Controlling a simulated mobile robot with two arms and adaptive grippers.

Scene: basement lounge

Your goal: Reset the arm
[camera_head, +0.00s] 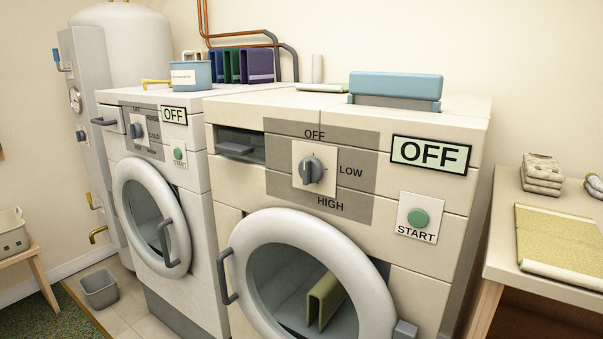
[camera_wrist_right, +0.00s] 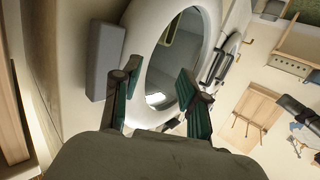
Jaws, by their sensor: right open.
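My right gripper (camera_wrist_right: 158,95) shows in the right wrist view, with its two green-padded fingers spread apart and nothing between them. Past the fingers is the round white door ring (camera_wrist_right: 142,62) of a machine, with a grey block beside it on the left. Neither gripper shows in the head view. My left gripper is not visible in either view.
The near dryer (camera_head: 230,170) has an OFF display, a dial at OFF and a green START button; a folded green cloth (camera_head: 325,298) shows in its round door. A washer (camera_head: 180,190) stands left. A wooden table (camera_head: 500,235) stands right. A grey bin (camera_head: 99,290) is on the floor.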

